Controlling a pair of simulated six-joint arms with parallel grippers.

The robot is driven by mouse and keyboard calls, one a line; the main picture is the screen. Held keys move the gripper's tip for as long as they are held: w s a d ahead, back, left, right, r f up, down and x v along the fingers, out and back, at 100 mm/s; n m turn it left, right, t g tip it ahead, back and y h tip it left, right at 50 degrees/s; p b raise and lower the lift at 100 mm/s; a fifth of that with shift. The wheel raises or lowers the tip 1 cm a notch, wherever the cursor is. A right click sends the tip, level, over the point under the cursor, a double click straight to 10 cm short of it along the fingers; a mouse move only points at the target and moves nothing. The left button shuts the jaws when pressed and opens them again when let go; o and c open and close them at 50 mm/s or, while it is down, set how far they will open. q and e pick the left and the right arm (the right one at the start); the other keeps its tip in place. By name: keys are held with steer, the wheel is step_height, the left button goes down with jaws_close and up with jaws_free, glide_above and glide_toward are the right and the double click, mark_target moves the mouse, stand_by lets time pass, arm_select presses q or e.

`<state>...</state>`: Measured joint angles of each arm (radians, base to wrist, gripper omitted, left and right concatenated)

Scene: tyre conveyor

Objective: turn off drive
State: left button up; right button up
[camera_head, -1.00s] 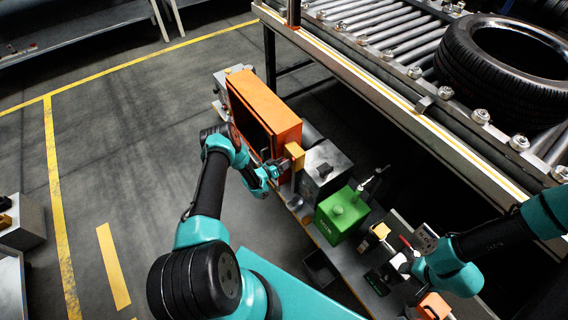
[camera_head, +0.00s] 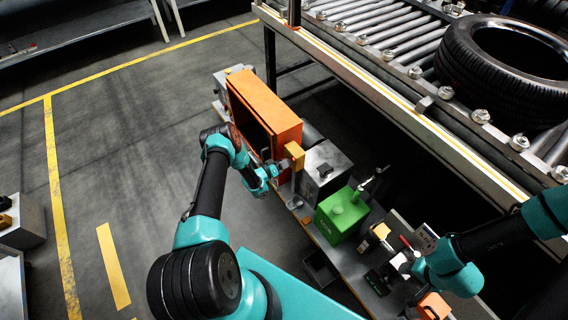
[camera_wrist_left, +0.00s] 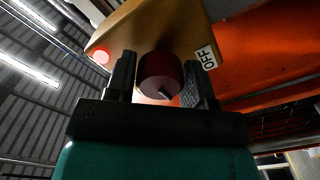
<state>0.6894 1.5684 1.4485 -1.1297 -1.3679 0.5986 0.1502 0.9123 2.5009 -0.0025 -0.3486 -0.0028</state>
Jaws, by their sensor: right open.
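An orange cabinet (camera_head: 268,110) stands on the bench, with a yellow switch box (camera_head: 294,154) on its side. The left wrist view shows the yellow box (camera_wrist_left: 160,25) close up, with a dark red knob (camera_wrist_left: 160,75), a white OFF label (camera_wrist_left: 206,57) and a glowing red lamp (camera_wrist_left: 100,56). My left gripper (camera_head: 280,170) is at the box. In its wrist view, its two fingers (camera_wrist_left: 160,82) stand on either side of the knob; I cannot tell whether both touch it. My right gripper (camera_head: 408,268) is open over the bench at lower right, partly hidden by its wrist.
A green box (camera_head: 341,215) and a grey metal box (camera_head: 323,168) stand on the bench beside the cabinet. A roller conveyor (camera_head: 380,30) with a black tyre (camera_head: 480,70) runs behind. Small items lie near my right gripper.

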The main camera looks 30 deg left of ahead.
arm_select(q)
steer(key=o, duration=0.3)
steer(key=shift+o, duration=0.2)
steer(key=v, duration=1.7)
steer(key=shift+a, duration=0.2)
steer(key=shift+s+r, duration=0.1)
steer(key=w+d+r+m+g+y, duration=0.1)
steer(key=w+d+r+g, duration=0.1)
steer(key=d+r+g, duration=0.35)
steer(key=w+d+r+g+y, duration=0.1)
steer(key=d+r+g, duration=0.1)
steer(key=d, duration=0.6)
steer(key=s+d+r+g+y, duration=0.1)
steer(key=s+d+r+g, duration=0.3)
steer(key=s, duration=0.4)
steer(key=s+d+r+m+g, duration=0.1)
steer(key=s+d+r+g, duration=0.3)
steer(key=s+d+r, duration=0.2)
step_height(320, 180, up, 2)
steer(key=shift+s+d+r+y, duration=0.15)
steer(key=shift+s+d+y, duration=0.2)
steer(key=shift+s, duration=0.55)
